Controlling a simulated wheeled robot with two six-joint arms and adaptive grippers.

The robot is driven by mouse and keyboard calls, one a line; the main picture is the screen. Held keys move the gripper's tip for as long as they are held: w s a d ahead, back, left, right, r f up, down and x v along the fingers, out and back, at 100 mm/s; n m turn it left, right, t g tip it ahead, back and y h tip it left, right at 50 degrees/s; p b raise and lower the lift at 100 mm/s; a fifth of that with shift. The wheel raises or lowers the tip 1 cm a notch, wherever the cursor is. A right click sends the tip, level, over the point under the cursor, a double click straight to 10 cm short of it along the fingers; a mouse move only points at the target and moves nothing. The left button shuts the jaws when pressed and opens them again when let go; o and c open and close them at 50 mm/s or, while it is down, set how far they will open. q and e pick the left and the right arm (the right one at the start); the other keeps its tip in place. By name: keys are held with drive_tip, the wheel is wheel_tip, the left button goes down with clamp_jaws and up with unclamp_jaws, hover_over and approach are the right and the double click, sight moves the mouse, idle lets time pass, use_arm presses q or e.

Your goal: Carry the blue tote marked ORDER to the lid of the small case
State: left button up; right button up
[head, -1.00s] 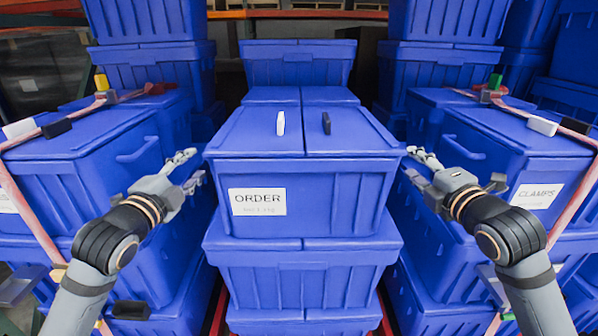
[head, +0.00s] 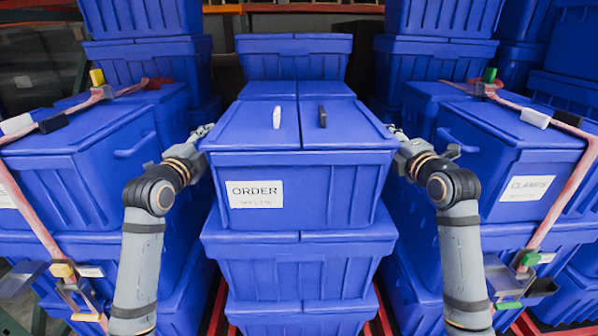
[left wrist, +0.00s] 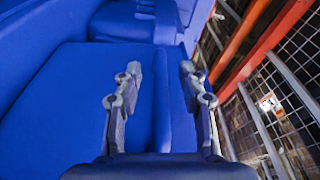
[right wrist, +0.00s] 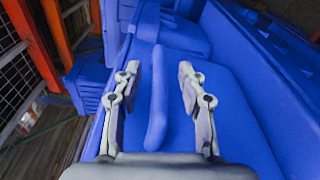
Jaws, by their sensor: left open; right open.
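The blue tote marked ORDER (head: 330,188) sits level on top of a stack in the middle of the head view, its white label facing me. My left gripper (head: 200,135) is at its left side, partly hidden by the tote. My right gripper (head: 400,133) is at its right side. In the left wrist view, the open fingers (left wrist: 160,92) stand either side of a blue ridge. In the right wrist view, the open fingers (right wrist: 156,92) straddle a blue bar-like handle (right wrist: 157,105), without visible grip. I cannot make out the small case.
Strapped totes stand close on both sides: one at left (head: 80,165) and one marked CLAMPS (head: 500,160) at right. Pink straps (head: 570,185) with buckles cross their fronts. Another blue tote (head: 293,58) stands behind. Gaps beside the ORDER tote are narrow.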

use_arm(q)
drive_tip(key=shift+w, duration=0.2)
use_arm(e)
drive_tip(key=shift+w, duration=0.2)
use_arm(q)
clamp_jaws()
use_arm(e)
clamp_jaws()
